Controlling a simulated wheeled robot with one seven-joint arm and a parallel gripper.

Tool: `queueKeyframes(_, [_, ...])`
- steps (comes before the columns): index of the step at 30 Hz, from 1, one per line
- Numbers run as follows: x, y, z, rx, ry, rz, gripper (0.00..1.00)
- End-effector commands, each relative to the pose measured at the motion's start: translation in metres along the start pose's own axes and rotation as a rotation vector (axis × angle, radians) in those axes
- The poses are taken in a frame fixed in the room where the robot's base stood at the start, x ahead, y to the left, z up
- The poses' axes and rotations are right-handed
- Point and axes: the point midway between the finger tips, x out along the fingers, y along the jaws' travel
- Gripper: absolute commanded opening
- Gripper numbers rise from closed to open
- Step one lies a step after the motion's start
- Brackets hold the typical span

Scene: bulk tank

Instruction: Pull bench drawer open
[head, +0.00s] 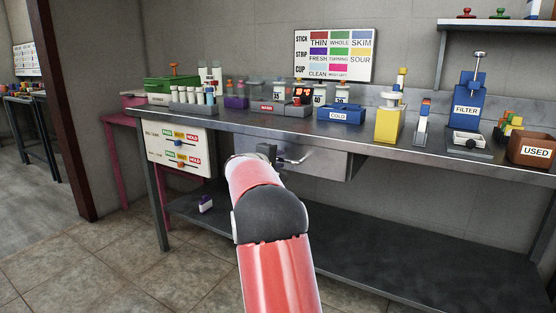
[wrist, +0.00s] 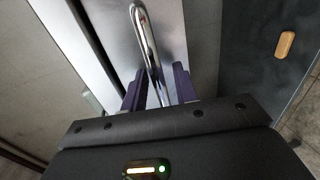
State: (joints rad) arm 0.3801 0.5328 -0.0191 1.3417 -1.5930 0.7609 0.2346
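The bench drawer (head: 325,164) is a grey metal box under the bench top, and its front looks flush with the bench edge, so I see no clear opening. Its bright bar handle (head: 297,158) also shows in the wrist view (wrist: 145,35). My gripper (wrist: 158,82) has its two dark purple fingers apart, one on each side of the handle's near part. Gaps show between the handle and both fingers. In the head view my gripper (head: 268,153) is at the left end of the handle, partly hidden behind my red arm.
The steel bench (head: 245,122) carries bottles, bins, a blue cold box (head: 340,116), a yellow device (head: 388,124) and a brown used bin (head: 533,149). A control panel (head: 180,149) hangs left of the drawer. The lower shelf (head: 400,270) is mostly clear.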

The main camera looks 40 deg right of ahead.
Motion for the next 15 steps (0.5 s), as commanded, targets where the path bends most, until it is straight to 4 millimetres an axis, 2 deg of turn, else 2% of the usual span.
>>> queueKeyframes(4, [-0.0004,0.0001,-0.0002,0.0,0.001,0.0,0.28])
queueKeyframes(10, [-0.0006,0.0001,-0.0002,0.0,0.001,0.0,0.02])
queueKeyframes(15, [-0.0007,0.0,-0.0003,0.0,0.001,0.0,0.0])
